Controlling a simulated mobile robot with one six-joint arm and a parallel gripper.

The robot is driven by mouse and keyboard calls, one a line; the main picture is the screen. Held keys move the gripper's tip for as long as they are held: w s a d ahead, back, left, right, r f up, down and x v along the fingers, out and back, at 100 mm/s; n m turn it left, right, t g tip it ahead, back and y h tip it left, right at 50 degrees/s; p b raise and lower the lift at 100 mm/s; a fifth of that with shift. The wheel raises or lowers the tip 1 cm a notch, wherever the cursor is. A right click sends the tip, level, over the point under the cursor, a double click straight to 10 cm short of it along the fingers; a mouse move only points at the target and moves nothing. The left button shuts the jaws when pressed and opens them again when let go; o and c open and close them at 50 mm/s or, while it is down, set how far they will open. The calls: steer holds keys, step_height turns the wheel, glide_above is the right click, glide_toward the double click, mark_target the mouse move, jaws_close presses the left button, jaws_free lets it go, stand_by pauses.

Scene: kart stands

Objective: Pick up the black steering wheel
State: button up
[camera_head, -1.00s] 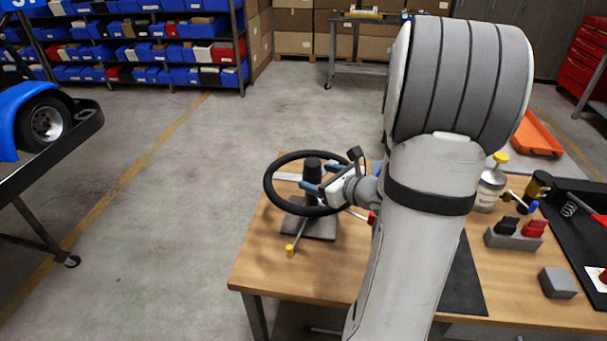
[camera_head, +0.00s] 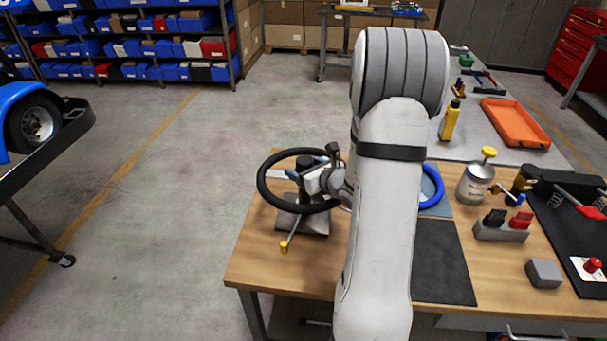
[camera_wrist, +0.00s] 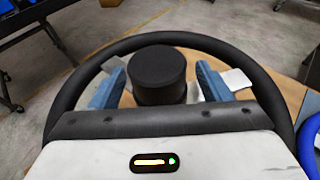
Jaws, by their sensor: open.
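The black steering wheel (camera_head: 263,197) sits tilted on a stand with a dark base (camera_head: 314,224) at the left end of the wooden table. My gripper (camera_head: 305,172) is at the wheel, over its middle. In the wrist view the wheel's rim (camera_wrist: 62,98) circles my gripper (camera_wrist: 160,85). Its two blue fingers stand apart on either side of the black round hub (camera_wrist: 159,75), with gaps showing between hub and fingers. My arm hides the wheel's right edge in the head view.
A blue ring (camera_head: 432,186) lies on a mat just right of my arm. A silver can with yellow cap (camera_head: 475,184), a block with black and red pieces (camera_head: 501,232) and a grey block (camera_head: 543,273) stand farther right. A lever with yellow knob (camera_head: 284,247) sticks out from the stand.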

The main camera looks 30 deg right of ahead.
steer(key=shift+c, duration=0.4)
jaws_close()
stand_by(0.4)
